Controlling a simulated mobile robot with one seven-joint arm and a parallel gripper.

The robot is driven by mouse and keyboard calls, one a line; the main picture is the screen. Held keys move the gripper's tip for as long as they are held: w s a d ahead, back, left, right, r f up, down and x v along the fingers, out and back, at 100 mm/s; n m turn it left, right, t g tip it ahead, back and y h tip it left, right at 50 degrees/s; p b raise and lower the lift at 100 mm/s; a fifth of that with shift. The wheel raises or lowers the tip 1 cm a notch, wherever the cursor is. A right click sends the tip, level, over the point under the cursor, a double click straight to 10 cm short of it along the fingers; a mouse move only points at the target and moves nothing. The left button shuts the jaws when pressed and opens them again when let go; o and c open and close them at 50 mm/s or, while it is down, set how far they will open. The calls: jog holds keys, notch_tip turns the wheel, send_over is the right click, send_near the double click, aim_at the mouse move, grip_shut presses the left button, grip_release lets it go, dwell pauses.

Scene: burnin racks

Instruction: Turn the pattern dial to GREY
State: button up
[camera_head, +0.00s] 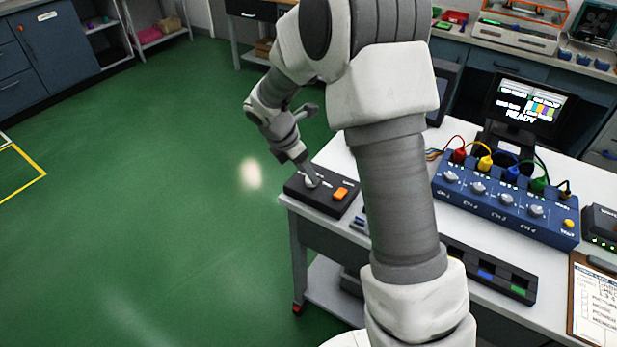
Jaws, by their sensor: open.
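A black control box (324,203) sits at the left corner of the white bench. A pale round dial (311,183) shows on its top, partly covered by my gripper. An orange rocker or button (340,194) is to the right of the dial. My gripper (308,176) points down at the dial, its fingertips at or just above it. I cannot tell whether they touch it. My gripper is open, though the gap between the fingers is hard to see. The dial's pointer and the labels around it are too small to read.
A blue box (505,207) with several knobs and coloured plugs stands right of my arm. Behind it a screen (525,104) reads READY and shows colour bars. A black tray (490,271) and a clipboard (597,305) lie nearer the front. Green floor is clear at left.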

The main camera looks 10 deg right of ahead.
aim_at(308, 180)
jog(key=shift+x, duration=1.65)
grip_shut()
